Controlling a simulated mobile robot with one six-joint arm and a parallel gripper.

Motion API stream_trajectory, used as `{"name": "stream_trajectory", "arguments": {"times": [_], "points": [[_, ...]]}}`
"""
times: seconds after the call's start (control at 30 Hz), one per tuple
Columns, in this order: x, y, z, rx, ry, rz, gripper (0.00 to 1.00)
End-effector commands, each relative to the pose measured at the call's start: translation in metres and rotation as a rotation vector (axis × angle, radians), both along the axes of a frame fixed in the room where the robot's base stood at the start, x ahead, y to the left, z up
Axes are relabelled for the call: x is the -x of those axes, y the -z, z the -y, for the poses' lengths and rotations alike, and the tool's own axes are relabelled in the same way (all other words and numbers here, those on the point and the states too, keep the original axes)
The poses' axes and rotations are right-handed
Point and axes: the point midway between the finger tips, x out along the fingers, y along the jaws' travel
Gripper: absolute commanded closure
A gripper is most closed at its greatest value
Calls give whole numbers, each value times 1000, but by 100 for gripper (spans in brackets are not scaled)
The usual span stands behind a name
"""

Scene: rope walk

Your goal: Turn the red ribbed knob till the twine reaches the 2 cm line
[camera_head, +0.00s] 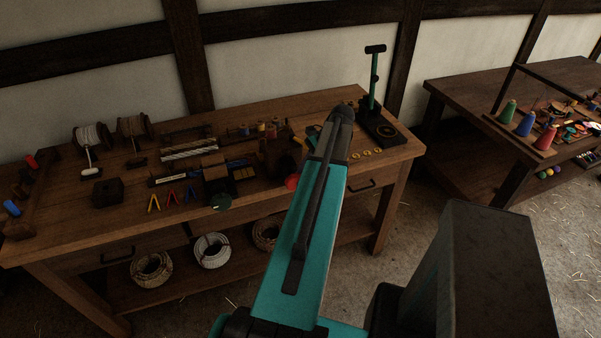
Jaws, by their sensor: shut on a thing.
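A red rounded knob (292,182) shows at the front of the bench, just left of my teal arm link. Its ribs are too small to make out, and my arm may cover part of it. Left of it, a small bench device carries a pale ruled strip (170,179) and a blue strip (238,163). The twine's end and the 2 cm line cannot be made out at this size. My arm rises across the middle of the view. My gripper is hidden behind it, so I cannot see its jaws or what they touch.
The wooden bench (120,222) holds two spools, colored V-shaped pieces (172,198), a dark green disc (220,202) and a dark block (108,192). A green-posted stand (373,85) is at its right. Rope coils (212,250) lie below. Another table (460,90) stands right.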

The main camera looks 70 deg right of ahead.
Motion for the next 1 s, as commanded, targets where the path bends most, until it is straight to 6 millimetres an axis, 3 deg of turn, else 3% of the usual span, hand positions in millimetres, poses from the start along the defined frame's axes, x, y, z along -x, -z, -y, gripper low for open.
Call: {"name": "stream_trajectory", "arguments": {"times": [0.3,0.77,0.8,0.9,1.0], "points": [[2,2,2,-82,0,100,100],[1,3,2,-91,0,114,100],[1,3,2,-91,0,114,76],[2,3,2,-91,0,113,62],[2,3,2,-91,1,113,62]]}}
